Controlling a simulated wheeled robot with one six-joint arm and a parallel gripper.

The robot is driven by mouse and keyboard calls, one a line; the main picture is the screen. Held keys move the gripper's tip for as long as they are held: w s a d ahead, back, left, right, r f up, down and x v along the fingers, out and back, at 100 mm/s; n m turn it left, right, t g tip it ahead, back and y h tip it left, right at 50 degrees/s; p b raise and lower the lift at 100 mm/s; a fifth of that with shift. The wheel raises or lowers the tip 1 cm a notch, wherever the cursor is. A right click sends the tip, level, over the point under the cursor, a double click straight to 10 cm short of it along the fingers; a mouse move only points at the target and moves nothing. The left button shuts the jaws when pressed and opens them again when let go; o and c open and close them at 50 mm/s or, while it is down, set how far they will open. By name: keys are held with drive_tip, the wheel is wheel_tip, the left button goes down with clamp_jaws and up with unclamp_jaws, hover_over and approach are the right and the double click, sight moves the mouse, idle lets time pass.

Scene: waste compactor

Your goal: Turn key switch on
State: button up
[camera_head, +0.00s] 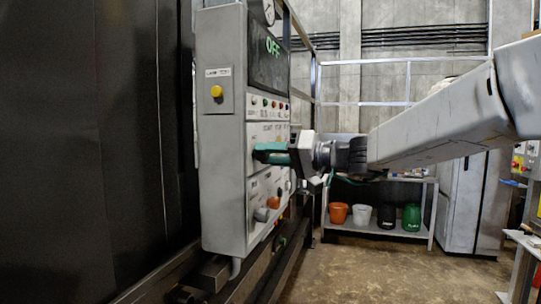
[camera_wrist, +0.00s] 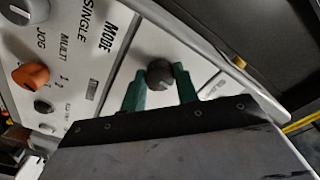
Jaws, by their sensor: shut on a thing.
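The grey control cabinet (camera_head: 222,130) stands left of centre in the head view, with a green "OFF" on its dark display (camera_head: 268,50). My gripper (camera_head: 268,152) reaches the cabinet's front face from the right, its teal fingers at the middle panels. In the wrist view my gripper (camera_wrist: 156,84) is shut on a dark round knob (camera_wrist: 159,73), with one green fingertip on each side. This knob sits on the white panel beside the "MODE" lettering. I cannot make out a key or the knob's exact angle. In the head view my fingers hide the knob.
An orange knob (camera_wrist: 31,77) sits left on the panel in the wrist view. A yellow button (camera_head: 216,91) is on the cabinet's side. A shelf (camera_head: 378,229) with several buckets stands behind. Bare floor (camera_head: 350,270) lies right of the cabinet.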

drive_tip(key=m, duration=1.1)
idle(0.4)
drive_tip(key=shift+m, duration=0.5)
drive_tip(key=o, duration=1)
drive_tip(key=shift+c, duration=0.2)
drive_tip(key=shift+d, duration=0.1)
drive_tip(key=v, duration=0.7)
drive_tip(key=shift+d, duration=0.4)
drive_tip(key=shift+r, duration=0.1)
